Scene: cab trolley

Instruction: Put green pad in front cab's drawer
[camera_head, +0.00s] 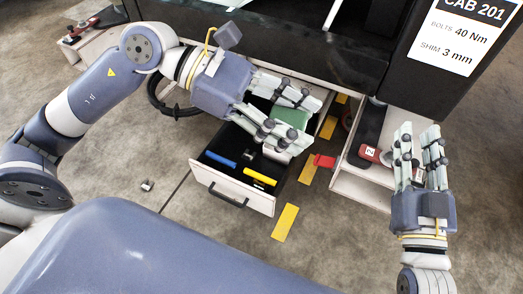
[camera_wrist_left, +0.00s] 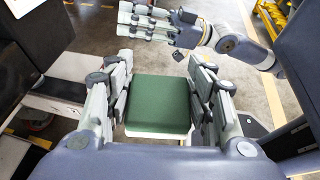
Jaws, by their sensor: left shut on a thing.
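The green pad (camera_wrist_left: 158,104) is a square block between the fingers of my left gripper (camera_wrist_left: 160,100) in the left wrist view. In the head view the left gripper (camera_head: 290,117) is shut on the pad (camera_head: 291,119), whose top shows partly between the fingers. It is held above the back right part of an open drawer (camera_head: 232,189) with a black inside and a dark handle. The drawer holds a blue item (camera_head: 221,159) and a yellow item (camera_head: 259,176). My right gripper (camera_head: 418,130) is open and empty at the right, fingers pointing up.
A white open shelf (camera_head: 361,190) with a red and dark tool (camera_head: 372,153) stands right of the drawer. A red item (camera_head: 324,161) juts out near it. A dark cab panel with a CAB 201 sign (camera_head: 462,37) rises behind. Yellow floor marks (camera_head: 285,222) lie on clear floor.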

